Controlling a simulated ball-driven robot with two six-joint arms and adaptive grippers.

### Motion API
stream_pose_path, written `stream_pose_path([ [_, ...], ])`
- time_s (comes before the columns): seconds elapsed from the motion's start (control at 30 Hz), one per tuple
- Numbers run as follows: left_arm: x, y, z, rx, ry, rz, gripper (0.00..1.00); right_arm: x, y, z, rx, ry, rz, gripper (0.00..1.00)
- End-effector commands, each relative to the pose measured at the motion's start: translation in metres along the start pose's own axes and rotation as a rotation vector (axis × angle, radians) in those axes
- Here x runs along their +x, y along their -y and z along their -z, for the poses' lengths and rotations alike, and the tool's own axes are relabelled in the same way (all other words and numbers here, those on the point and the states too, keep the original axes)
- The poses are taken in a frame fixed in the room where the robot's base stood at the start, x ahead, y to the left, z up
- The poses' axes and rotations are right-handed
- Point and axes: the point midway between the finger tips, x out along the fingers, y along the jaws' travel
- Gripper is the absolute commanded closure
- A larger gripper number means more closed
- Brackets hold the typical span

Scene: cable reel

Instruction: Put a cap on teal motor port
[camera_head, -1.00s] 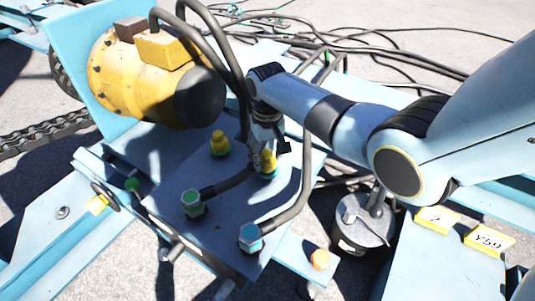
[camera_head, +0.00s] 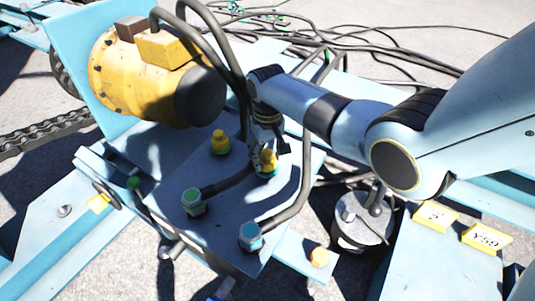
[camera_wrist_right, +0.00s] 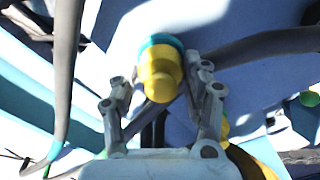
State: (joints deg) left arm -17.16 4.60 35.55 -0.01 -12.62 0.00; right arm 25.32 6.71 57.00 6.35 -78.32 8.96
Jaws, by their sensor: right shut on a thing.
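A yellow cap (camera_head: 267,160) sits on the teal port (camera_head: 269,175) on the blue plate; I cannot tell if it is fully seated. My right gripper (camera_head: 266,153) comes down over this cap and is shut on it, hiding part of it. In the right wrist view the cap (camera_wrist_right: 160,82) lies between the two fingers (camera_wrist_right: 163,98), with the teal ring (camera_wrist_right: 160,42) right behind it. Another yellow cap (camera_head: 220,138) stands on a green port (camera_head: 220,149) to the left. My left gripper is not in view.
A yellow motor (camera_head: 145,75) stands at the back left. Black hoses run to a green fitting (camera_head: 194,202) and a teal fitting (camera_head: 251,238) in front of the gripper. Yellow tags (camera_head: 485,237) and a round grey weight (camera_head: 362,220) are at right. Loose cables lie behind.

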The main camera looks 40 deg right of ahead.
Motion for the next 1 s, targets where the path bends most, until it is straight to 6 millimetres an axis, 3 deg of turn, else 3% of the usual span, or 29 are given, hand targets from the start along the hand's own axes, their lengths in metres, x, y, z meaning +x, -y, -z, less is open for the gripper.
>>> stream_pose_path([
  [0.13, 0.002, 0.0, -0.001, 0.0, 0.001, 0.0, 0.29, 0.004, 0.0, 0.0, 0.0, 0.001, 0.0, 0.84],
  [0.17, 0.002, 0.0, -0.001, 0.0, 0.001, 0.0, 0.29, 0.004, 0.0, 0.0, 0.0, 0.001, 0.0, 0.51],
  [0.37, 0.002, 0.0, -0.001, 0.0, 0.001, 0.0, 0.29, 0.003, 0.0, 0.0, 0.0, 0.0, 0.0, 0.25],
  [0.73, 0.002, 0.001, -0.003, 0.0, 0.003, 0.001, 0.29, -0.003, 0.0, 0.001, 0.0, -0.001, 0.0, 0.25],
  [0.87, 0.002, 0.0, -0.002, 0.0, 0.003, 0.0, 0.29, -0.023, 0.0, 0.001, 0.0, -0.004, 0.0, 0.25],
  [1.0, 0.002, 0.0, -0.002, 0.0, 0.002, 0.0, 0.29, -0.056, 0.0, 0.001, -0.001, -0.005, 0.0, 0.25],
])
